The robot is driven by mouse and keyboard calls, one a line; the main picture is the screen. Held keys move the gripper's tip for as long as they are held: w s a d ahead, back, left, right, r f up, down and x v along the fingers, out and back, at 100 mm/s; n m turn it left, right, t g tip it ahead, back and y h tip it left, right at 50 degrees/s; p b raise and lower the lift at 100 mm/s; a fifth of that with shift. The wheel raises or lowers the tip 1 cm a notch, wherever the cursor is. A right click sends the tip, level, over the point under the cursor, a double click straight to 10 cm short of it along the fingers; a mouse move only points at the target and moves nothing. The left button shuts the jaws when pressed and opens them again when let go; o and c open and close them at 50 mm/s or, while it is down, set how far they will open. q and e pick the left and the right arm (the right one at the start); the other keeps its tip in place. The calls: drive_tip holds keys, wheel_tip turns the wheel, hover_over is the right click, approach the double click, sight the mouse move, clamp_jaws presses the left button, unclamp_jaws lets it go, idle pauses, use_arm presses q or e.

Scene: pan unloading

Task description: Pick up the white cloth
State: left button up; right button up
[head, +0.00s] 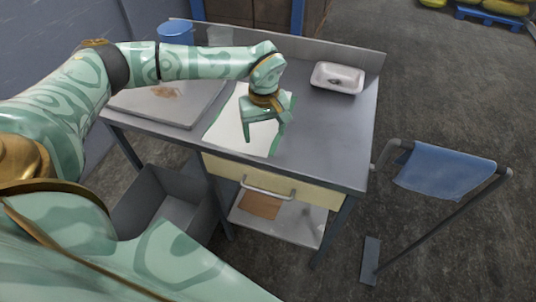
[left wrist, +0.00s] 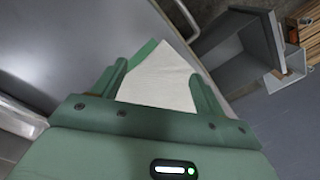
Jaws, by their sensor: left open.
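A white cloth (head: 231,132) with green edges lies flat on the grey metal table, near its front edge. My left gripper (head: 267,136) is over the right part of the cloth, pointing down, with its fingers apart. In the left wrist view the cloth (left wrist: 160,80) shows between the two open fingers (left wrist: 158,75), with a green border on its left side. The gripper hides part of the cloth. I cannot tell whether the fingertips touch it. My right gripper is not in view.
A white dish (head: 338,78) sits at the table's back right. A grey board (head: 165,107) lies on the left, with a blue container (head: 175,33) behind it. A drawer (head: 290,181) with a handle is below the tabletop (head: 335,140). A blue cloth (head: 445,170) hangs on a rack at right.

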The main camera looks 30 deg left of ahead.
sight(264, 152)
use_arm(q)
wheel_tip(264, 152, down, 5)
drive_tip(key=b, duration=0.2)
drive_tip(key=shift+b, duration=0.4)
drive_tip(key=shift+f, duration=0.55)
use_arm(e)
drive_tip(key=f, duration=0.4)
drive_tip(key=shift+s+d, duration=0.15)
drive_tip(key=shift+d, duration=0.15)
use_arm(q)
drive_tip(key=shift+c, duration=0.7)
drive_tip(key=shift+s, duration=0.1)
clamp_jaws()
